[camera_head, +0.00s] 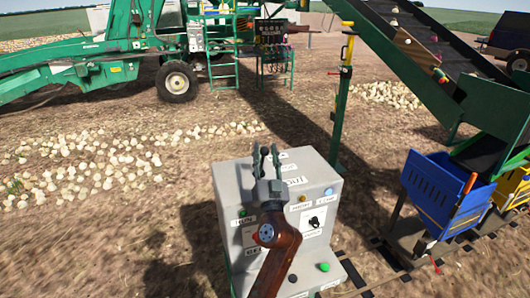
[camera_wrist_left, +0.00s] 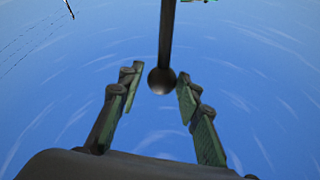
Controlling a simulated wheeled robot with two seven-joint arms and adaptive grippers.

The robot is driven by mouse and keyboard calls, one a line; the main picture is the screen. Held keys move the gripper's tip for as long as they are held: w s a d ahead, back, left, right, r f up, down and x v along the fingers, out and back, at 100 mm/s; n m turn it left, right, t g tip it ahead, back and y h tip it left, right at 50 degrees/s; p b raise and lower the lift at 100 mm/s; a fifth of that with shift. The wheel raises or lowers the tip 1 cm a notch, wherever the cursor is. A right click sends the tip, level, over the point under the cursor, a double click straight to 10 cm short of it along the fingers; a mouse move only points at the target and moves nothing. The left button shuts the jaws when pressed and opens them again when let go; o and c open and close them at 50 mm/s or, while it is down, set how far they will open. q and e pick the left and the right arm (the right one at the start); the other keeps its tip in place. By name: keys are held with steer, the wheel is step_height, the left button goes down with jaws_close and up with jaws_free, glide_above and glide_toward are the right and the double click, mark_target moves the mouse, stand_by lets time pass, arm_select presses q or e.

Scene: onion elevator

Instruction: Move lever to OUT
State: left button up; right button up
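A grey control box (camera_head: 233,185) with labels, buttons and lamps stands in the middle foreground of the head view. My left gripper (camera_head: 265,151) is over its top, with the fingers pointing up and spread apart. The left wrist view shows the same open gripper (camera_wrist_left: 157,82). There a dark lever rod (camera_wrist_left: 166,40) with a round ball knob (camera_wrist_left: 161,81) shows in the gap between the fingertips, with space visible on both sides. In the head view I cannot make out the lever or its position. My right gripper is not in view.
A green button (camera_head: 323,267) and a blue lamp (camera_head: 328,191) are on the box. A green post (camera_head: 341,110) with a yellow and red top stands behind it. A blue bin (camera_head: 440,190) and a conveyor (camera_head: 420,60) are to the right.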

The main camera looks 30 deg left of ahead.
arm_select(q)
steer(key=shift+o, duration=0.9)
steer(key=shift+w+a+f, duration=0.1)
steer(key=shift+w+a, duration=0.05)
steer(key=v, duration=1.2)
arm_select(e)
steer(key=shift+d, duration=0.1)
